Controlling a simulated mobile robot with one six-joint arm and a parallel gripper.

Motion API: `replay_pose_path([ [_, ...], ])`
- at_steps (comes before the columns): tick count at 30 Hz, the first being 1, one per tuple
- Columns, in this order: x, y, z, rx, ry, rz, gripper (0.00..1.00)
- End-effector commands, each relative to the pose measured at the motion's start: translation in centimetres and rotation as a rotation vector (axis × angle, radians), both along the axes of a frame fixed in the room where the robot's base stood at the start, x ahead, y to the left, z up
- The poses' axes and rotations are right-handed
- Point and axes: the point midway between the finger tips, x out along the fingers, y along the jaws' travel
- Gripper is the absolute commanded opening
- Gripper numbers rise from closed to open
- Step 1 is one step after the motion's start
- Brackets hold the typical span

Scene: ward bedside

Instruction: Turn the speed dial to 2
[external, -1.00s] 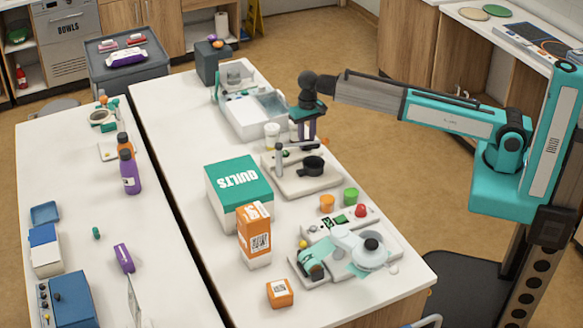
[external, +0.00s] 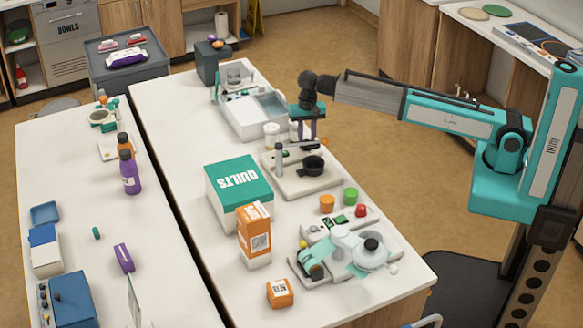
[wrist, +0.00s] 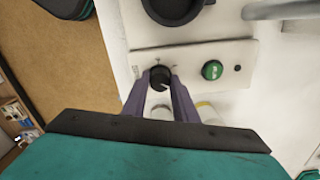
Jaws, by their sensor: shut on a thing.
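The speed dial is a small round black knob (wrist: 160,76) on the pale front panel of a device in the wrist view. Small marks surround it, too small to read. A pale pointer line shows on it, but I cannot tell which mark it meets. My gripper (wrist: 159,84) is shut on the dial, with one purple finger on each side. In the external view my gripper (external: 312,133) points down at the far end of the pale device (external: 302,184), and the dial is hidden there.
A green button (wrist: 212,70) sits on the panel to the right of the dial. A black dish (external: 313,165) and an upright post stand on the device. White-capped jars (external: 272,134) stand close by. A tray-like instrument (external: 252,113) lies behind.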

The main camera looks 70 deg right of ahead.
Motion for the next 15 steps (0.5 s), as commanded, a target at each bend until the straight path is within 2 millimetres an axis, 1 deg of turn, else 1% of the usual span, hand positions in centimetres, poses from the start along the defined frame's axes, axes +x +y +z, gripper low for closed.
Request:
replay_pose_path([
  [1, -0.01, 0.02, 0.02, 0.0, 0.0, 0.001, 0.03],
  [2, -0.01, 0.02, 0.02, 0.001, 0.0, 0.001, 0.31],
  [4, -0.01, 0.02, 0.02, 0.0, 0.0, 0.001, 0.42],
  [5, -0.01, 0.02, 0.02, 0.0, 0.0, 0.001, 0.44],
  [15, 0.01, 0.01, 0.08, 0.0, 0.0, 0.001, 0.44],
])
